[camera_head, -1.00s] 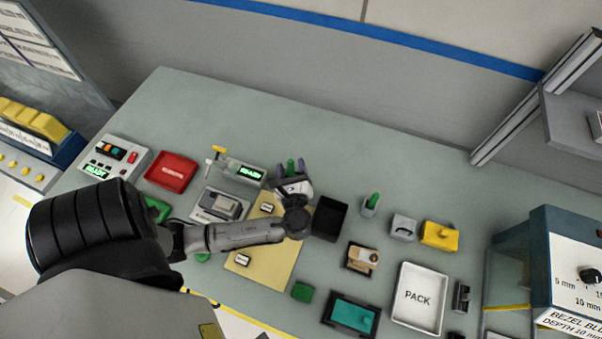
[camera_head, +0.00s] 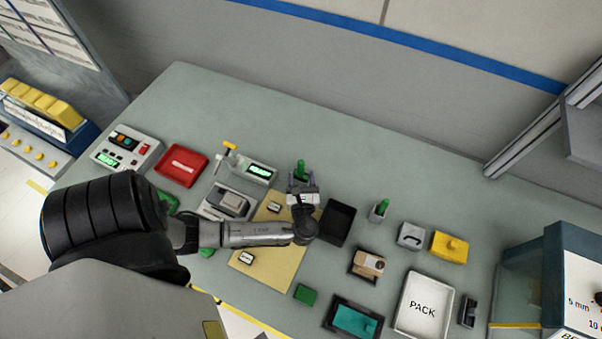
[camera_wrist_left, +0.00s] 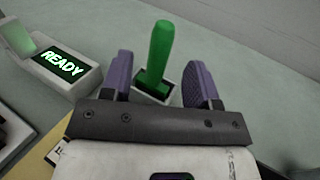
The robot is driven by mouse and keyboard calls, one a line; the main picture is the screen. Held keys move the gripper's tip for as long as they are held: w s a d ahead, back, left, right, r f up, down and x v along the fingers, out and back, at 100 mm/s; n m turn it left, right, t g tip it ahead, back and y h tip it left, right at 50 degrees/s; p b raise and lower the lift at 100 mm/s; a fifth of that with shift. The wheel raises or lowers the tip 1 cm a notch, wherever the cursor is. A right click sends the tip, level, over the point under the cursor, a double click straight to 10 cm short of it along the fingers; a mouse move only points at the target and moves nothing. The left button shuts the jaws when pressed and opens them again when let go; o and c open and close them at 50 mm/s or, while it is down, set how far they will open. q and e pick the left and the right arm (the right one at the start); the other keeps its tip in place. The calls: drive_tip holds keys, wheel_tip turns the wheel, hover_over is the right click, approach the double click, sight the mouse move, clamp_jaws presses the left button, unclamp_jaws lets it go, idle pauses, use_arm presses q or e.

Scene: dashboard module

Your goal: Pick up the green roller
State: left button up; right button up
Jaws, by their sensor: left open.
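A green roller handle (camera_head: 300,168) stands upright in a small light holder on the bench; it also shows in the left wrist view (camera_wrist_left: 159,50). My left gripper (camera_head: 302,183) is open, with its two purple-grey fingers on either side of the handle. In the left wrist view the handle rises between the fingers with a gap on each side, and the holder (camera_wrist_left: 168,92) sits behind the gripper's dark bar. The handle's lower end is inside the holder. A second green handle (camera_head: 383,206) stands in another holder to the right. My right gripper is out of view.
A device with a lit READY display (camera_head: 259,171) stands close left of the gripper. A black tray (camera_head: 338,222) lies close to the right. A yellow mat (camera_head: 285,262) lies under my left forearm. The bench behind the handle is clear.

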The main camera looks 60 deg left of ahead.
sight(301, 161)
use_arm(q)
drive_tip(key=shift+x, duration=3.3)
drive_tip(key=c, duration=1)
drive_tip(key=shift+r, duration=0.1)
